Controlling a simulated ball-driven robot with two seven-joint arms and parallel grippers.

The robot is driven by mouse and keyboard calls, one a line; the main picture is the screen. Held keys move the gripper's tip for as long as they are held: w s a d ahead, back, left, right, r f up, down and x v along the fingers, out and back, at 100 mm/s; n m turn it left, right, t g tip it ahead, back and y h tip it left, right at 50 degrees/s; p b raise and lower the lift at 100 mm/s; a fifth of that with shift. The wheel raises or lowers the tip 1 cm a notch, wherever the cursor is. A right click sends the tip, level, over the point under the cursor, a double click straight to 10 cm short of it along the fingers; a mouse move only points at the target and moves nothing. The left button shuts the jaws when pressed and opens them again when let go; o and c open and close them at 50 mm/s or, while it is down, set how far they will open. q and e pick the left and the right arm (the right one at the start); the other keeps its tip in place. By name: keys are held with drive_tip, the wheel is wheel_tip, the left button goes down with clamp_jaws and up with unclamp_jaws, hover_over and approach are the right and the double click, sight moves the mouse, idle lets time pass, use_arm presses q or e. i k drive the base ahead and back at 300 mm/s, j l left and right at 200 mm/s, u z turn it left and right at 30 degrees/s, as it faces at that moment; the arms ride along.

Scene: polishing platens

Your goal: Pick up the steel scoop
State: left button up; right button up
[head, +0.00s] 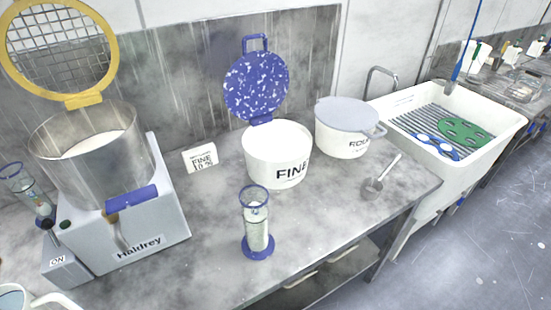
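The steel scoop (373,185) lies on the grey worktop near its right end, in front of the lidded white tub. Its round bowl is toward the front and its thin handle points back and to the right. Nothing covers it, and neither of my grippers is near it. Neither gripper shows in the head view.
The white FINE tub (277,165) has its speckled blue lid (256,85) raised. A lidded white tub (342,140) stands behind the scoop. A measuring cylinder (257,232) stands left of it. A Haldrey machine (125,222) fills the left. A sink (490,118) is right.

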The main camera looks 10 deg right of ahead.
sight(372, 187)
drive_tip(key=z, duration=1.3)
drive_tip(key=i+l, duration=0.15)
drive_tip(key=l, duration=0.15)
